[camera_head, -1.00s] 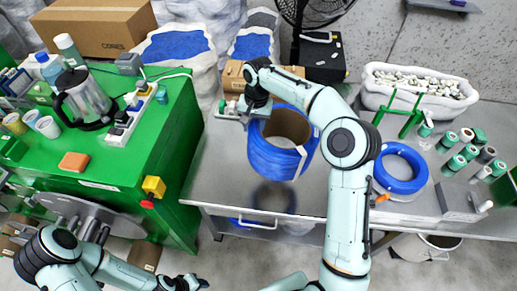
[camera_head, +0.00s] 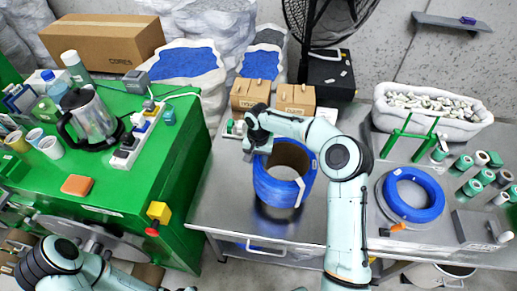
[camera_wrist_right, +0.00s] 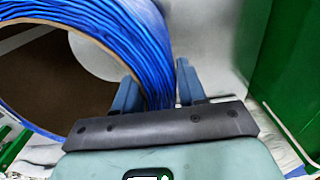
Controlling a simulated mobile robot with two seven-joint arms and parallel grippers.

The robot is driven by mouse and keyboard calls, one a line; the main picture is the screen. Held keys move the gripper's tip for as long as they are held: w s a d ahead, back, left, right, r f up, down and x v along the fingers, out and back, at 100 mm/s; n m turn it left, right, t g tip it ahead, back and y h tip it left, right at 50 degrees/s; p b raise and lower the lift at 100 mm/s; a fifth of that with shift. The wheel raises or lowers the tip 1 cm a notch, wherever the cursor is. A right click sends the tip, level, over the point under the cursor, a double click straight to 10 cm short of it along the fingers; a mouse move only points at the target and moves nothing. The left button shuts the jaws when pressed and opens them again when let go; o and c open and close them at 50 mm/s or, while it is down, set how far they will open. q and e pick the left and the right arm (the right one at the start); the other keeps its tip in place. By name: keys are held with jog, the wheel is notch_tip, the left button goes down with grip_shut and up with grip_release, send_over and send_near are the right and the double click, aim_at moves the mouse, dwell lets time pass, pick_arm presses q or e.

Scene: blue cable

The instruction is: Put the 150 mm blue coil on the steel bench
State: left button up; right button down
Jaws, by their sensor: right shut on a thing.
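A tall blue coil (camera_head: 285,192) with a brown inner core and white ties stands upright over the steel bench (camera_head: 225,205). Its dark reflection meets its lower edge, so it is on or very near the bench top; I cannot tell which. My right gripper (camera_head: 255,148) is shut on the coil's left wall. In the right wrist view the wall of blue strands (camera_wrist_right: 152,75) passes between the two fingers (camera_wrist_right: 160,92). A lower blue coil (camera_head: 413,196) lies on a pale disc at right. No size label is readable. My left gripper is almost wholly cut off at the bottom edge.
Cardboard boxes (camera_head: 254,94) stand behind the coil. A white tub (camera_head: 430,118), a green stand (camera_head: 412,138) and several small spools (camera_head: 462,163) occupy the bench's right side. The green table (camera_head: 130,190) with a kettle (camera_head: 90,118) is at left. Bare steel surrounds the held coil.

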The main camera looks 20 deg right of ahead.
jog(key=shift+f, duration=4.1)
jog(key=c, duration=0.6)
grip_release()
jog(key=shift+f, duration=0.15)
jog(key=shift+c, duration=0.2)
notch_tip(320, 180, up, 12)
jog(key=shift+s+r, duration=0.1)
